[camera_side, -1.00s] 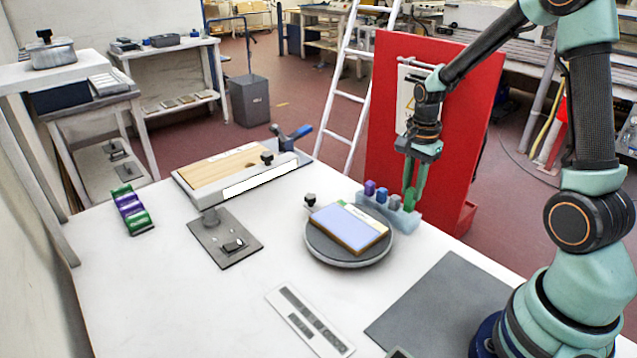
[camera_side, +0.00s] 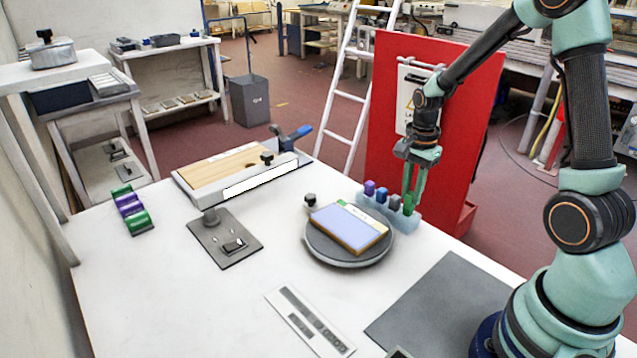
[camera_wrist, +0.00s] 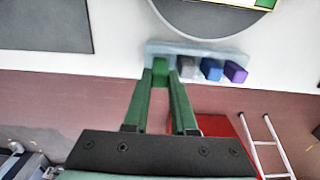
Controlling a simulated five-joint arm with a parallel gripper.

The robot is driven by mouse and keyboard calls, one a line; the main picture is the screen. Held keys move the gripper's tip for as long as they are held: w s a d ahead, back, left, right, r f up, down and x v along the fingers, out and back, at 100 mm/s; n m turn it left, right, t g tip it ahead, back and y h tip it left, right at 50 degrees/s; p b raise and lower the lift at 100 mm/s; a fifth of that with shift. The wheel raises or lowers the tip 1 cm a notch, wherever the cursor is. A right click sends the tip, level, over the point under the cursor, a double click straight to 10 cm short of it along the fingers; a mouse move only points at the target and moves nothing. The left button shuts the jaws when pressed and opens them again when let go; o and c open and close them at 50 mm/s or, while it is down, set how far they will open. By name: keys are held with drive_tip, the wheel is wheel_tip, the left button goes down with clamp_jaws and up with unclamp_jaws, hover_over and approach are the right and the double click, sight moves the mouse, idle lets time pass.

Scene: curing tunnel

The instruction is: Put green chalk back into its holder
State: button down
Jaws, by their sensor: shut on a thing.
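The green chalk (camera_side: 408,207) is at the right end of the pale blue holder (camera_side: 396,219), level with the other chalks. My gripper (camera_side: 413,200) points down over that end, its fingers shut on the green chalk. In the wrist view the green chalk (camera_wrist: 160,67) shows between my gripper's fingertips (camera_wrist: 160,76), at the left end of the holder (camera_wrist: 215,53). Its lower end is hidden, so I cannot tell how deep it sits. A grey chalk (camera_wrist: 187,68), a blue chalk (camera_wrist: 211,70) and a purple chalk (camera_wrist: 235,72) stand in the holder beside it.
A round grey turntable (camera_side: 348,255) bearing a blue-topped block (camera_side: 347,226) stands just left of the holder. A red panel (camera_side: 440,130) rises behind my gripper. A dark mat (camera_side: 437,303) lies at the front right. The white table is clear around the flat strip (camera_side: 308,318).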

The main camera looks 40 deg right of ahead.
drive_tip(key=shift+f, duration=0.55)
drive_tip(key=c, duration=0.6)
unclamp_jaws()
drive_tip(key=shift+c, duration=0.2)
drive_tip(key=shift+r, duration=3.5)
drive_tip(key=s+a+r+n+t, duration=0.2)
drive_tip(key=s+a+r+n, duration=0.1)
drive_tip(key=a+r+n, duration=0.2)
drive_tip(key=s+a+r+n+t, duration=0.3)
drive_tip(key=a+r+n, duration=0.3)
drive_tip(key=a+n, duration=0.3)
drive_tip(key=n, duration=0.4)
drive_tip(key=shift+s+a+r+t, duration=0.25)
drive_tip(key=shift+a+t, duration=0.05)
drive_tip(key=shift+a, duration=0.1)
